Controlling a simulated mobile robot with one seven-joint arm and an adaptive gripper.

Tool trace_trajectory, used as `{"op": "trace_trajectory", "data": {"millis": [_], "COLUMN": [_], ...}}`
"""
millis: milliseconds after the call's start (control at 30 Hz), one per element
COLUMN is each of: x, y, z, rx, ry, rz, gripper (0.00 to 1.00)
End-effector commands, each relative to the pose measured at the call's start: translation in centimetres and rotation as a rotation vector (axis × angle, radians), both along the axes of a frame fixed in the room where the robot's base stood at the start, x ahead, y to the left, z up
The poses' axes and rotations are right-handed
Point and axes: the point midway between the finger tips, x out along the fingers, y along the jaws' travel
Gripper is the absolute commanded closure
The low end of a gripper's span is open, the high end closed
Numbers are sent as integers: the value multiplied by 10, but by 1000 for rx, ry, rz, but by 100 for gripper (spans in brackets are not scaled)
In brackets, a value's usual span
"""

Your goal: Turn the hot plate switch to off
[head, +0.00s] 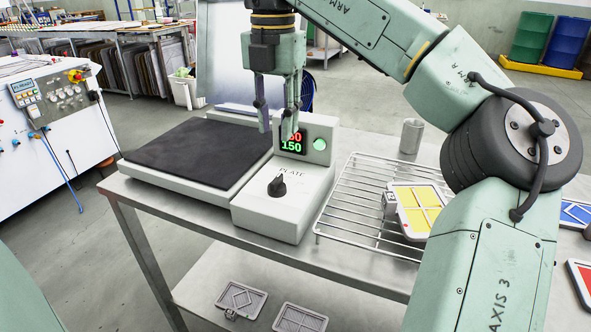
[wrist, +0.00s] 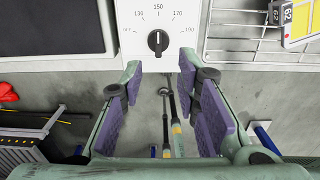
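The hot plate has a black top (head: 195,150) and a pale control box (head: 262,212) at its right. A black knob (head: 277,186) sits on the box's upper face; it also shows in the wrist view (wrist: 158,41), below a dial marked 130, 150 and 170. Its pointer mark appears to face up towards 150. A display (head: 291,146) shows green 150 under a red number partly hidden by a finger. My gripper (head: 277,132) points down above the box, apart from the knob. In the wrist view its purple-padded fingers (wrist: 160,76) are spread, with nothing between them.
A wire rack (head: 345,195) stands right of the control box, with a yellow-panelled plate (head: 420,208) on it. A metal cup (head: 411,136) stands behind the rack. Grey plates (head: 240,300) lie on the lower shelf. The table's front edge is close to the box.

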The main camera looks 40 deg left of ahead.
Motion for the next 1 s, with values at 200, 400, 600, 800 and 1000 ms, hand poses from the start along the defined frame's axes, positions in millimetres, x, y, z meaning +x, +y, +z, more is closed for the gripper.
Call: {"op": "trace_trajectory", "data": {"millis": [200,400,600,800,1000], "x": [-1,-1,-1,-1,-1], "y": [0,0,0,0,0], "z": [-32,-70,-97,-106,-106], "rx": [-1,-2,-1,2,1], "ry": [5,5,4,4,3], "rz": [5,5,4,5,5], "gripper": [71,71,71,71,71]}}
